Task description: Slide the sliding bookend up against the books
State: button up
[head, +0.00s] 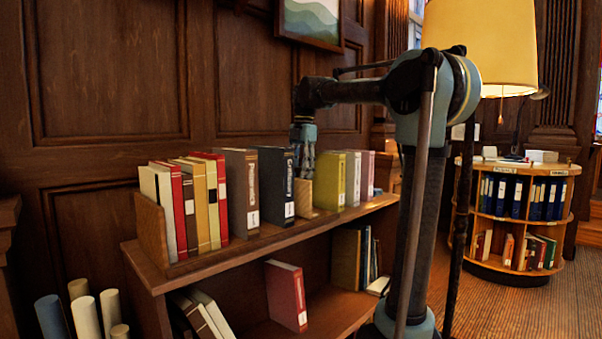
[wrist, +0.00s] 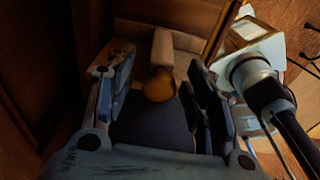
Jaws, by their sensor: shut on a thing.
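The sliding bookend (head: 303,198) is a light wooden block on the top shelf, right of the dark navy book (head: 277,186). My gripper (head: 304,168) comes down from above onto the bookend and is shut on it. Its fingertips are partly hidden by the books. The bookend appears right beside the navy book, but I cannot tell if they touch. The row runs left through grey, red, yellow and white books to a wooden end panel (head: 152,227).
An olive-yellow book (head: 331,180) and paler books stand right of the bookend on the top shelf (head: 215,262). The lower shelf holds a red book (head: 286,294) and others. Rolled papers (head: 86,316) stand at the left. A lamp (head: 482,45) and round bookcase are at right.

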aim_at(273, 174)
jog(key=shift+s+f, duration=0.1)
jog(key=shift+f, duration=0.1)
jog(key=shift+s+a, duration=2.05)
jog(key=shift+c, duration=0.4)
jog(key=shift+s+a, duration=2.1)
jog(key=shift+s, duration=0.05)
jog(key=shift+c, duration=0.2)
jog(key=shift+s+a, duration=2.1)
jog(key=shift+s, duration=0.05)
jog(key=shift+c, duration=0.4)
